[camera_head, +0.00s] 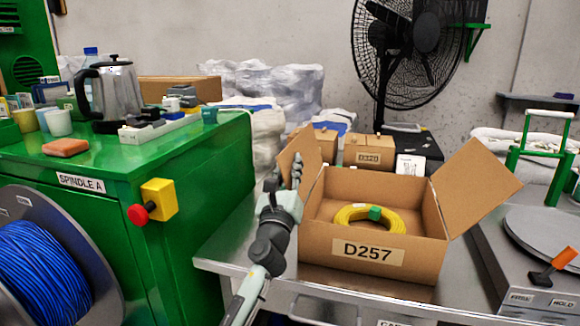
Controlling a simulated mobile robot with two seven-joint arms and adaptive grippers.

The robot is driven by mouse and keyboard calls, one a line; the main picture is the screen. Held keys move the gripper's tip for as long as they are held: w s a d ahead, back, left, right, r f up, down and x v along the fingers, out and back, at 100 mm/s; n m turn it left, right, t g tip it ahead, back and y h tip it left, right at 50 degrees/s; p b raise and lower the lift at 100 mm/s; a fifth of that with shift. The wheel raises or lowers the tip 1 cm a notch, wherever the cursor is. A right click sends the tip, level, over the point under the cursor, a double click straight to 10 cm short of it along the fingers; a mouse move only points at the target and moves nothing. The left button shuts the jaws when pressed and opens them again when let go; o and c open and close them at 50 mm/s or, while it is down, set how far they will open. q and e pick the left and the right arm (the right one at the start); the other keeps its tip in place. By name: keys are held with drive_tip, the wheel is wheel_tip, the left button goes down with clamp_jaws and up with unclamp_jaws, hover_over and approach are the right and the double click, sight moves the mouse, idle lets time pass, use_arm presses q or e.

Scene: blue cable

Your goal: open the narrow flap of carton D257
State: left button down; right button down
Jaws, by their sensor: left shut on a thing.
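Carton D257 (325,249) stands on the metal bench with its label facing me. A coil of yellow cable (370,214) with a green tie lies inside it. The right narrow flap (475,186) leans outward to the upper right. The left narrow flap (312,152) stands up at the carton's left side, tilted. My left gripper (297,171) is at that left flap, shut on it, with its arm coming up from below. The fingers cover part of the flap. My right gripper is not in view.
A green cabinet (215,175) with a red-and-yellow emergency stop (152,204) stands close on the left. Small cartons (368,151) sit behind D257. A grey machine with an orange lever (551,265) is at the right. A strip of bench in front of the carton is clear.

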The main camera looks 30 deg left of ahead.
sight(287, 181)
use_arm(q)
drive_tip(key=shift+r, duration=0.2)
idle(0.4)
drive_tip(key=c, duration=1.5)
unclamp_jaws()
drive_tip(key=shift+f, duration=0.1)
drive_tip(key=shift+s, duration=0.15)
drive_tip(key=shift+b+v, duration=0.5)
drive_tip(key=shift+v, duration=1.85)
drive_tip(key=b+v, duration=0.1)
drive_tip(key=v, duration=0.3)
drive_tip(key=shift+d, duration=0.15)
drive_tip(key=v, duration=1.2)
drive_tip(key=shift+f, duration=0.1)
